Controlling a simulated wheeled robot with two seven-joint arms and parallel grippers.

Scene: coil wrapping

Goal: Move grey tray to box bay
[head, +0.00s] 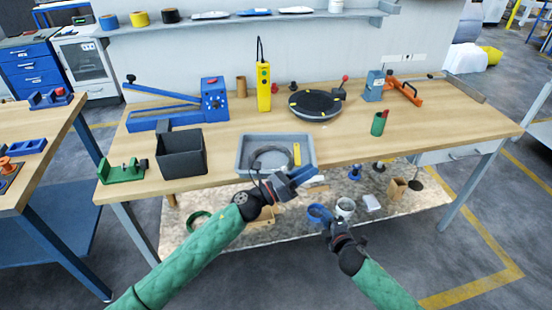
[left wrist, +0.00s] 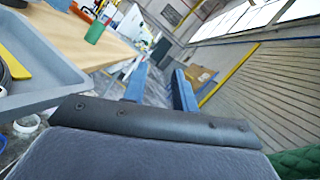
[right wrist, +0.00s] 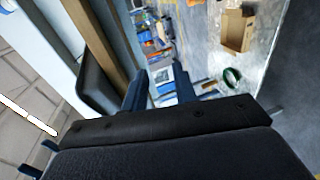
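The grey tray (head: 241,155) lies on the workbench at its front edge. It holds a dark coil (head: 268,153) and a yellow piece (head: 297,154). In the left wrist view the tray (left wrist: 45,92) fills the left side. My left gripper (head: 306,180) is open and empty just in front of the tray's near right corner, apart from its rim as far as I can tell. My right gripper (head: 327,215) is open and empty, lower, in front of the bench edge and right of the tray. I cannot tell which place is the box bay.
A dark open bin (head: 182,155) stands left of the tray, with a green holder (head: 122,173) farther left. A yellow remote (head: 263,88) and a black turntable (head: 315,104) are behind. A green cylinder (head: 378,124) stands right. The lower shelf (head: 400,215) holds loose items.

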